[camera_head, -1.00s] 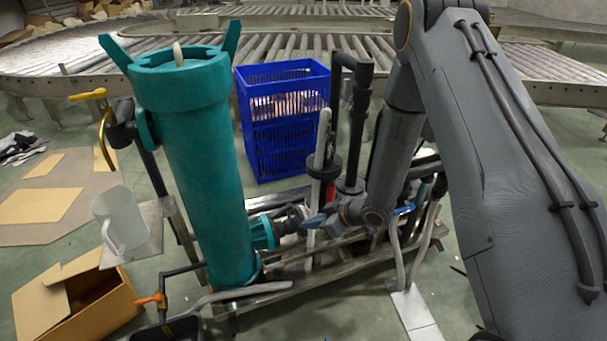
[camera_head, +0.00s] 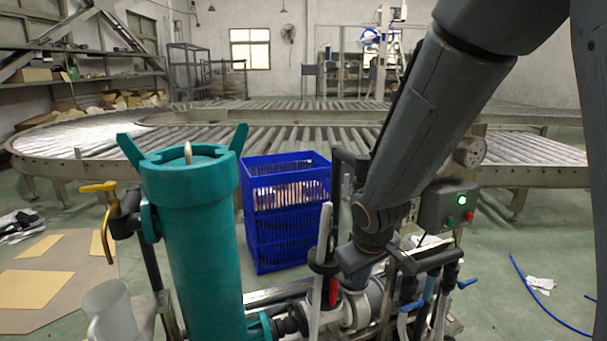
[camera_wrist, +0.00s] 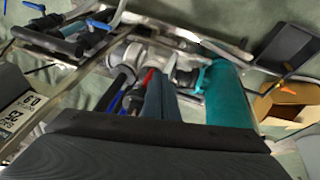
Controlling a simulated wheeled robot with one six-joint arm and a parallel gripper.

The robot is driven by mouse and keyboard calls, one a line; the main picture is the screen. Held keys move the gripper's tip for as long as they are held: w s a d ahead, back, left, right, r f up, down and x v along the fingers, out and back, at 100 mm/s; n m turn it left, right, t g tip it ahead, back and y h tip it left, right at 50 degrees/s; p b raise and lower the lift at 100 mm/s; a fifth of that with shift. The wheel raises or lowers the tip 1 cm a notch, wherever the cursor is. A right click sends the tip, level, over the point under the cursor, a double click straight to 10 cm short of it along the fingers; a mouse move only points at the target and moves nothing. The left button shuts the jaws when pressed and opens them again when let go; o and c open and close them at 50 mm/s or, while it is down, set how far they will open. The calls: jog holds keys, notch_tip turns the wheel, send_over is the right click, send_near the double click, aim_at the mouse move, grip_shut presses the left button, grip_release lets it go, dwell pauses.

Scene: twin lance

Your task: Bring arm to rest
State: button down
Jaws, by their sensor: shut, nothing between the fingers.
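My arm comes in from the upper right in the head view and bends down to my gripper (camera_head: 362,262), above the pipework of the machine. In the wrist view my gripper (camera_wrist: 160,92) shows as two grey-blue fingers shut together, with nothing between them. The pipework and valves (camera_wrist: 135,60) lie beyond the fingertips, and I cannot tell the exact gap. The tall teal filter cylinder (camera_head: 195,240) stands upright left of my gripper in the head view. Its teal body (camera_wrist: 228,95) is right of the fingers in the wrist view.
A blue crate (camera_head: 285,225) stands behind the machine. A control box (camera_head: 447,207) with a lit green button is close right of my wrist. A clear jug (camera_head: 110,308) and yellow-handled tap (camera_head: 98,187) are at the left. A roller conveyor (camera_head: 300,135) crosses behind. Right floor is mostly open.

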jog(key=s+a+r+m+g, duration=0.15)
jog(key=s+r, duration=0.35)
jog(key=s, duration=0.6)
jog(key=s+r+m+g, duration=0.2)
jog(key=s+r+g, duration=0.15)
jog(key=s, duration=0.75)
jog(key=d+r+m+p, duration=0.2)
jog(key=d+r+p, duration=0.6)
jog(key=p, duration=0.8)
jog(key=shift+w+r+t, duration=0.3)
jog(key=shift+r+t, duration=0.1)
jog(key=shift+r, duration=0.1)
jog(key=shift+d, duration=0.1)
